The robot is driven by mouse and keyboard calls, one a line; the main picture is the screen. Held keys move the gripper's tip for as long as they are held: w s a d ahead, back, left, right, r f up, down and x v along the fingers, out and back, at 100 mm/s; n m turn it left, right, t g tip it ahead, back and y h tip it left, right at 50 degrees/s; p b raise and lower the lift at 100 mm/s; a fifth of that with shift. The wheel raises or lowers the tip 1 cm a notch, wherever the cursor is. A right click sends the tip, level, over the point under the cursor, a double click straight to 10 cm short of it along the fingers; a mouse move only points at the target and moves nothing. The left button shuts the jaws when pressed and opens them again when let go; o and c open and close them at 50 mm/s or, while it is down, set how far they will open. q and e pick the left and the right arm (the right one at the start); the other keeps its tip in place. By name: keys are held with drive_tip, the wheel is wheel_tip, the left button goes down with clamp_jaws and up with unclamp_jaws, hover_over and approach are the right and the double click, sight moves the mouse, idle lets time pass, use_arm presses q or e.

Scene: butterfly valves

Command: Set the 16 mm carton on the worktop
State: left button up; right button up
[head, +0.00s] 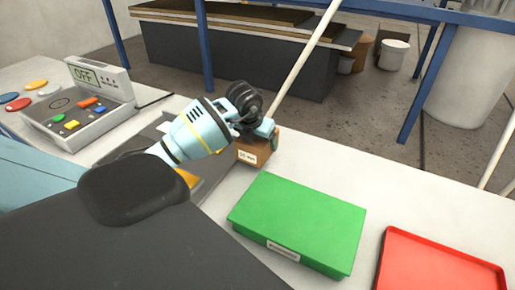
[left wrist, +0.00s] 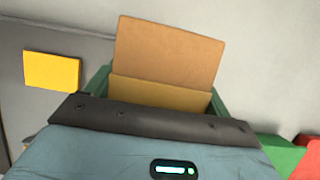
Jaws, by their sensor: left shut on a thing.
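A small brown carton (head: 262,146) with a white label is held at the far side of the white worktop (head: 330,165), just behind the green box. The label is too small to read surely. My left gripper (head: 264,128) is shut on the carton. In the left wrist view the brown carton (left wrist: 170,50) stands between the fingers of the gripper (left wrist: 160,100). I cannot tell whether its underside touches the worktop. My right gripper is not in view.
A closed green box (head: 300,218) stands in front of the carton, with a red tray (head: 435,265) to its right. A grey device reading OFF (head: 85,100) and coloured discs (head: 18,104) are at left. A yellow thing (left wrist: 52,70) shows in the wrist view. Worktop right of the carton is clear.

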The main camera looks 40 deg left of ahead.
use_arm(q)
drive_tip(key=shift+f, duration=1.7)
drive_tip(key=shift+f, duration=0.1)
drive_tip(key=o, duration=1.6)
drive_tip(key=shift+f, duration=0.15)
drive_tip(key=shift+s+r, duration=0.15)
drive_tip(key=shift+r, duration=0.45)
drive_tip(key=v, duration=1.1)
drive_tip(key=shift+d+p, duration=0.1)
drive_tip(key=shift+p, duration=0.2)
